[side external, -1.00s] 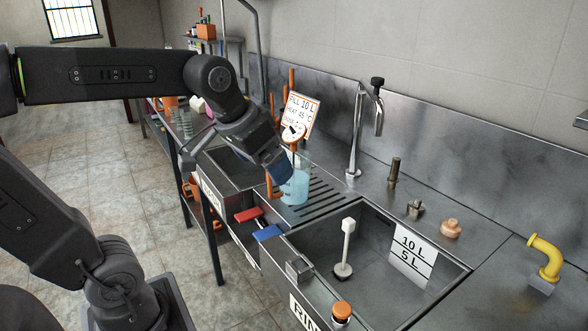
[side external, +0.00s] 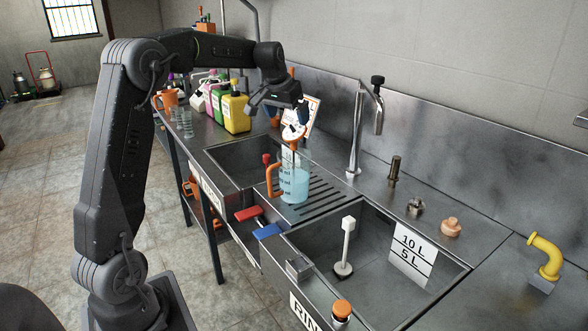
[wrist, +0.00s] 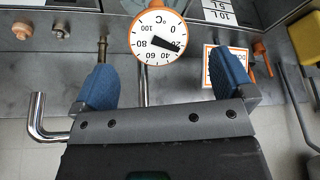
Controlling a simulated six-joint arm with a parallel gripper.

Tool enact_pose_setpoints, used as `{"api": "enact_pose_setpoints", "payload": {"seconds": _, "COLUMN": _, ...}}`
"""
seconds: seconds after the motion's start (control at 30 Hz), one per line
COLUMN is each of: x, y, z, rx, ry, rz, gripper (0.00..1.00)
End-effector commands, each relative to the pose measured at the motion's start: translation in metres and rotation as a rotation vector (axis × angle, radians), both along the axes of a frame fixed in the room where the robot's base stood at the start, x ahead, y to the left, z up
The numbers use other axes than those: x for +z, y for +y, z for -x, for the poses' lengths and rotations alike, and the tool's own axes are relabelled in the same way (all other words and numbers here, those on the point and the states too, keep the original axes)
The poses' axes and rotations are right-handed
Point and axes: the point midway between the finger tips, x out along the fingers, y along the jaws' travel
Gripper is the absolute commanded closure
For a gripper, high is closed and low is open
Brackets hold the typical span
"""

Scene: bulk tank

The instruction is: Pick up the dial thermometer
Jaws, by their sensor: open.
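The dial thermometer (side external: 293,132) has a round white face with an orange rim. It stands upright in a clear jug of blue liquid (side external: 294,183) with an orange handle, on the ribbed drainboard. My gripper (side external: 288,114) is open and empty, pointing down just above the dial, and partly hides its top. In the wrist view the dial (wrist: 158,37) shows its °C scale between and beyond the two blue fingers of my gripper (wrist: 163,72). I cannot tell whether a finger touches it. The stem's lower part is hard to make out in the liquid.
An orange-edged instruction card (side external: 310,113) leans behind the jug. A tall tap (side external: 357,130) stands to the right. Sink basins lie on both sides, the right one holding a white-handled brush (side external: 345,250). Colored bottles (side external: 236,113) stand behind on the left.

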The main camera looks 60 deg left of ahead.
Motion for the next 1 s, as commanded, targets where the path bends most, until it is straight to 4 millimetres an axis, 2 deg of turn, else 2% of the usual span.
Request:
{"api": "enact_pose_setpoints", "payload": {"seconds": 0.1, "x": -0.022, "y": 0.002, "z": -0.008, "rx": -0.001, "ry": 0.003, "rz": 0.002, "gripper": 0.00}}
{"api": "enact_pose_setpoints", "payload": {"seconds": 0.43, "x": -0.048, "y": 0.005, "z": -0.017, "rx": -0.001, "ry": 0.002, "rz": 0.001, "gripper": 0.00}}
{"api": "enact_pose_setpoints", "payload": {"seconds": 0.7, "x": -0.083, "y": 0.008, "z": -0.027, "rx": -0.001, "ry": 0.001, "rz": 0.000, "gripper": 0.00}}
{"api": "enact_pose_setpoints", "payload": {"seconds": 1.0, "x": -0.088, "y": 0.009, "z": -0.030, "rx": 0.000, "ry": -0.001, "rz": -0.002, "gripper": 0.00}}
